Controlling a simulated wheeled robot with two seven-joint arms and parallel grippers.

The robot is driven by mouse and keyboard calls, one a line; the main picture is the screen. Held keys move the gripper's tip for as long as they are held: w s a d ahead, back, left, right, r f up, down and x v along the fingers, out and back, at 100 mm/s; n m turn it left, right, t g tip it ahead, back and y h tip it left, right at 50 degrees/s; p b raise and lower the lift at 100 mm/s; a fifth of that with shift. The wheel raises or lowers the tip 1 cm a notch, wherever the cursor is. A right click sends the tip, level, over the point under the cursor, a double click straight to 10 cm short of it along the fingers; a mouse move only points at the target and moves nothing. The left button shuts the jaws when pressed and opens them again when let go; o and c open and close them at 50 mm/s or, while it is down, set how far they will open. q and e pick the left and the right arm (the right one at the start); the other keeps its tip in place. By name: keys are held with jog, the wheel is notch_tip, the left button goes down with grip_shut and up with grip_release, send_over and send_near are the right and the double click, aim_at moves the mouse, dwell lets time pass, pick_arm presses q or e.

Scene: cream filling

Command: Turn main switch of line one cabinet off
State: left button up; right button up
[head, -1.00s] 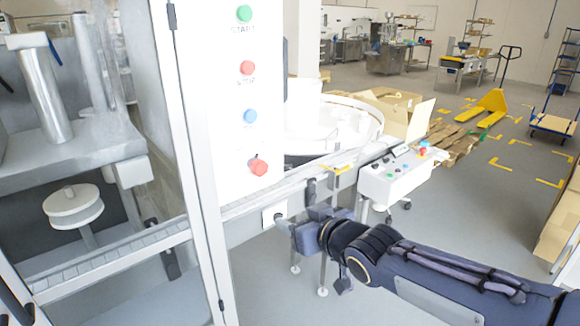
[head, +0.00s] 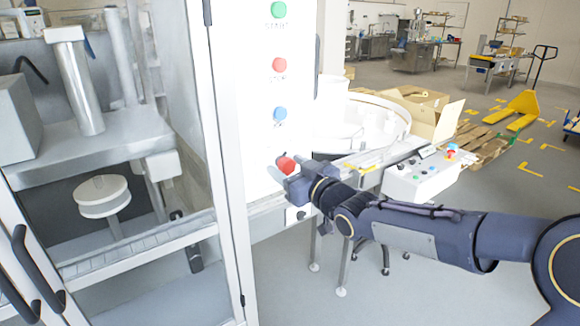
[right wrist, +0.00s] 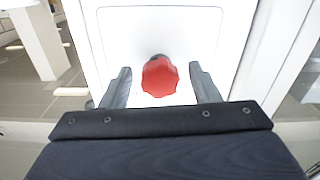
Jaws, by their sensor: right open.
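A white cabinet panel (head: 245,100) carries a column of controls in the head view. At its bottom is a red rotary knob (head: 285,164). My right gripper (head: 280,176) is at the panel, right by this knob. In the right wrist view the red lobed knob (right wrist: 160,76) shows between the two open fingers (right wrist: 161,88). The fingers stand apart on both sides of it, with gaps, and hold nothing. Which way the knob is turned is hard to tell. My left gripper is not seen.
Above the knob are a green button (head: 278,10), a red button (head: 279,65) and a blue button (head: 280,114). A conveyor rail passes beneath. A white control box (head: 425,176) with buttons stands to the right. A glazed machine enclosure is at the left.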

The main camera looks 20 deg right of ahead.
jog(key=shift+c, duration=0.5)
jog(key=c, duration=0.9)
jog(key=shift+f+n+b, duration=0.2)
jog(key=shift+n+b, duration=0.4)
jog(key=shift+b, duration=0.35)
jog(key=n+b, duration=0.6)
jog(key=n, duration=0.1)
jog(key=shift+n, duration=0.3)
jog(key=n+b, duration=0.1)
jog(key=n, duration=0.4)
jog(key=shift+r, duration=0.1)
jog(key=shift+b, duration=0.3)
jog(key=o, duration=1)
